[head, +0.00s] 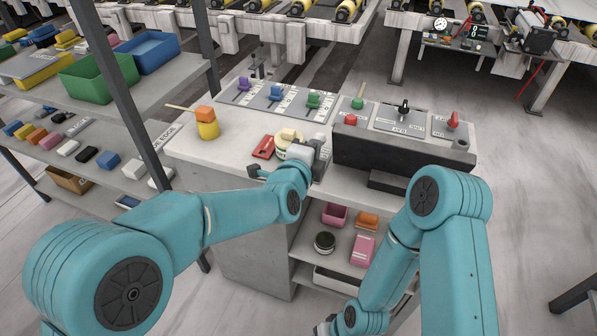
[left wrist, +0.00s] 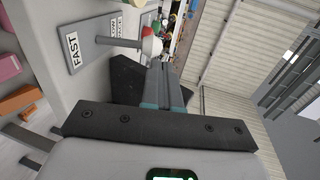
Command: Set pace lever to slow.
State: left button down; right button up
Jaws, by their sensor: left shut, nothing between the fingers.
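In the left wrist view, a grey plate marked FAST (left wrist: 75,50) lies on the pale slab. My left gripper (head: 318,146) is over the front of the slab in the head view. Its shut, empty fingers (left wrist: 163,68) point toward the knob in the wrist view; I cannot tell whether they touch it. I cannot pick out this lever in the head view, where my gripper covers part of the slab. My right gripper (head: 325,327) is low at the bottom edge, its fingers unclear.
Purple (head: 244,84), blue (head: 277,92) and green (head: 313,101) levers stand at the slab's back. A dark console (head: 400,152) with knobs is at right. An orange-and-yellow piece (head: 207,123) and a red piece (head: 263,147) are on the left.

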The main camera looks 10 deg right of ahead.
pick_arm(q)
jog(key=r+b+v, duration=0.1)
jog(key=v, duration=1)
jog(key=w+a+f+n+y, duration=0.25)
jog(key=w+a+f, duration=0.25)
jog(key=a+f, duration=0.45)
jog(key=s+a+f+n+g+y+p, duration=0.1)
jog(key=s+a+f+n+g+y, duration=0.15)
jog(key=a+f, duration=0.45)
jog(key=s+a+f+n+g+y+p, duration=0.1)
jog(key=s+a+f+n+g, duration=0.2)
jog(key=f, duration=0.7)
jog(key=s+a+f+n+g, duration=0.3)
jog(key=s+a+f+n, duration=0.2)
jog(key=s+f, duration=0.4)
jog(key=s+d+f+n+g+h, duration=0.1)
jog(key=s+n+g, duration=0.3)
jog(key=s+n, duration=0.9)
jog(key=shift+s+d+n, duration=0.2)
jog(key=shift+n, duration=0.2)
